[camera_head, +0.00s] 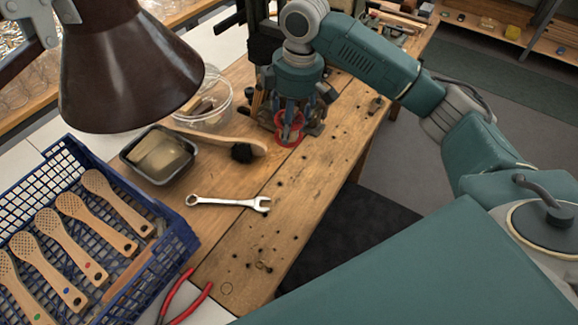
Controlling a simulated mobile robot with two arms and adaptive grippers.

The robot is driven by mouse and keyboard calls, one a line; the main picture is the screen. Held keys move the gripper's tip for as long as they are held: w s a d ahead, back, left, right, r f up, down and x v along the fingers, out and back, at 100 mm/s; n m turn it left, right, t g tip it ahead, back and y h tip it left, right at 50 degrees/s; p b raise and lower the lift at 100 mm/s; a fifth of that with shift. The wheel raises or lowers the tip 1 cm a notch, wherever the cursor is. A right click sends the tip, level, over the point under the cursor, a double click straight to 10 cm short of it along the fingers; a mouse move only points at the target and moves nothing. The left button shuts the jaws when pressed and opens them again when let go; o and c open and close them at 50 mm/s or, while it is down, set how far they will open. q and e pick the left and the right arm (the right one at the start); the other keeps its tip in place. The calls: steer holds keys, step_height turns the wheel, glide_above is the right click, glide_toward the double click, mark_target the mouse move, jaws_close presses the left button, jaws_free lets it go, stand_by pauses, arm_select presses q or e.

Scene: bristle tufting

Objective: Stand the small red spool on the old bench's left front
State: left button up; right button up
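The small red spool (289,139) is at the far part of the wooden bench (310,175), directly under my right gripper (290,122). My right arm comes in from the right, and the gripper points down over the spool. Its fingers are close about the spool and hide much of it. I cannot tell whether they grip it, or whether the spool touches the bench top. My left gripper is not in view.
A wrench (228,202), a wooden brush (220,141), a dark tray (128,150) and a clear tub (205,118) lie left of the spool. A blue crate (182,238) of brush handles, red pliers (188,302) and a brown lamp shade (125,65) fill the left side.

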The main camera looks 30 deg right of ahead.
mark_target(294, 136)
step_height(294, 136, down, 16)
steer(key=shift+r+p, duration=0.15)
steer(key=shift+p, duration=0.55)
steer(key=o, duration=1.3)
steer(key=r, duration=0.8)
steer(key=d+r+b, duration=0.1)
steer(key=r, duration=0.3)
steer(key=shift+s, duration=0.4)
